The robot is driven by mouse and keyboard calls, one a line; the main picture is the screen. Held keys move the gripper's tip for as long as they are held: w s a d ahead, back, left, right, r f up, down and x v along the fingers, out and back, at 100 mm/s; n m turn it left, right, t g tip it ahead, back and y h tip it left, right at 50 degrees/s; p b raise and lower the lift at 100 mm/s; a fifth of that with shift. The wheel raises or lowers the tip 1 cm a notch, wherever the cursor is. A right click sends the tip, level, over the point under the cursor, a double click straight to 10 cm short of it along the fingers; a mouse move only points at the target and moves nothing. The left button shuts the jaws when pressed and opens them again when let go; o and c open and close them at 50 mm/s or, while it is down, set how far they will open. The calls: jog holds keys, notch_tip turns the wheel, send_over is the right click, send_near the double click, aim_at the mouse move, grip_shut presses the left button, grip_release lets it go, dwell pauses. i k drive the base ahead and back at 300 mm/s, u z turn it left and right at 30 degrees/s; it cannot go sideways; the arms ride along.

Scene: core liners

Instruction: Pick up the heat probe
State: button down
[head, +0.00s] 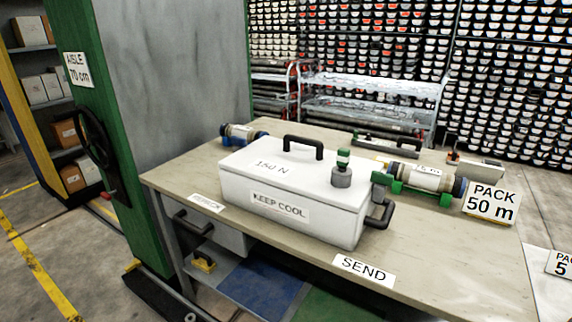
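No object carries a label naming it as the heat probe, so I cannot tell surely which it is. The white box (235,190) is shut, has black handles and reads "KEEP COOL" and "150 N". A dark flat tool with a black handle (388,143) lies at the back of the table. My gripper is not in view.
The box stands on a beige table (440,255). Capped core liners lie on cradles at the back left (243,133) and right (425,179). "SEND" (364,270) and "PACK 50 m" (491,200) signs mark the table. A green pillar with a handwheel (92,137) rises at left.

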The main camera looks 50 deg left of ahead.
aim_at(342, 156)
jog(key=u, duration=1.3)
